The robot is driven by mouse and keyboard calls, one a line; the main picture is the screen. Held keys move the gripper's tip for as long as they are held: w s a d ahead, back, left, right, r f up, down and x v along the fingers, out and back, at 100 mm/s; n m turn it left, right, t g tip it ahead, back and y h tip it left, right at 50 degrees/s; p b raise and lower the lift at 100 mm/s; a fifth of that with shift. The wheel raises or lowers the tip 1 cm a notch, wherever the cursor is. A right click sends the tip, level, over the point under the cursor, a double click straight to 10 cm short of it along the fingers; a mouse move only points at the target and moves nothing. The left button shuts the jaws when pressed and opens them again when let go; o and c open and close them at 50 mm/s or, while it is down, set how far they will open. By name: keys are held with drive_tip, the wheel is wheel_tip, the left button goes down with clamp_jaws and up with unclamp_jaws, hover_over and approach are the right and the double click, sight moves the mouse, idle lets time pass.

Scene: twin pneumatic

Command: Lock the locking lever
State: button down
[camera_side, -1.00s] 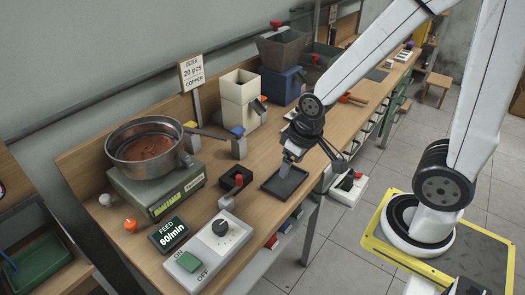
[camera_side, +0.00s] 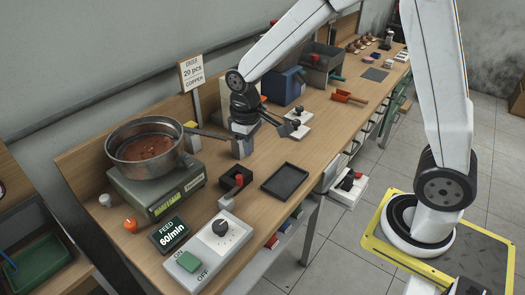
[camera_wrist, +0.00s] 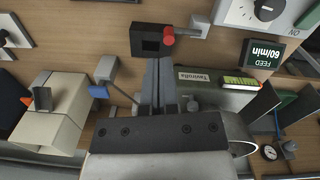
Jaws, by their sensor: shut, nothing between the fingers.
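Which part is the locking lever, I cannot tell for certain. A black block with a red-knobbed lever (camera_side: 235,182) stands on the bench in the side view, left of the black tray. It also shows in the wrist view (camera_wrist: 150,41), just beyond the fingertips. A grey post with a blue-tipped part (camera_wrist: 99,90) shows left of my fingers in the wrist view; in the side view my gripper covers it. My gripper (camera_side: 241,154) is shut and empty, pointing down above the bench behind the red-knobbed block. Its fingers (camera_wrist: 158,64) lie close together.
A metal bowl (camera_side: 120,157) with copper-coloured contents sits on a green scale at left. A control box with a dial (camera_side: 218,238) and a feed display (camera_side: 168,235) are at the front. The black tray (camera_side: 285,182) is empty. A white plate with black knobs (camera_side: 297,124) stands right.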

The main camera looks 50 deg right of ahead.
drive_tip(key=w+a+n+g, duration=0.2)
drive_tip(key=w+a, duration=0.1)
drive_tip(key=w, duration=0.4)
drive_tip(key=shift+w+f+h, duration=0.2)
drive_tip(key=shift+w+h, duration=0.05)
drive_tip(key=shift+h, duration=0.05)
drive_tip(key=shift+a, duration=0.1)
idle(0.3)
drive_tip(key=shift+x, duration=5)
